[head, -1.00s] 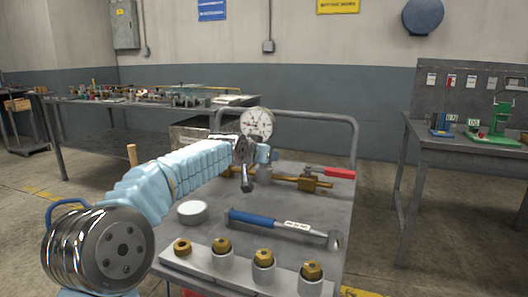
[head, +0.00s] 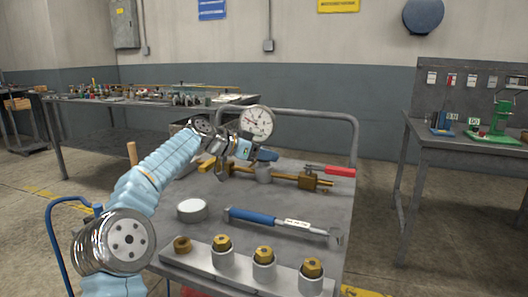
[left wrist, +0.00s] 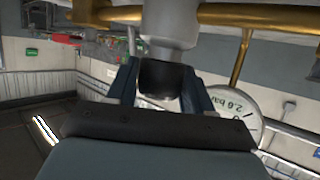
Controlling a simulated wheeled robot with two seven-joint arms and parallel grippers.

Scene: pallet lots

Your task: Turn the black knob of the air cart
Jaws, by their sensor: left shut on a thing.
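The black knob (left wrist: 163,78) sits on a grey regulator body (left wrist: 168,25) in the left wrist view. My left gripper (left wrist: 160,88) has one dark finger on each side of the knob and is shut on it. In the head view my left gripper (head: 266,155) reaches in from the left, beside the round gauge (head: 256,123) and above the brass pipe (head: 290,178). The knob cannot be made out there. The gauge (left wrist: 232,112) also shows at the right in the left wrist view, turned over and reading in bar. My right gripper is not in view.
A red valve handle (head: 340,171) is at the right. Benches stand left and right.

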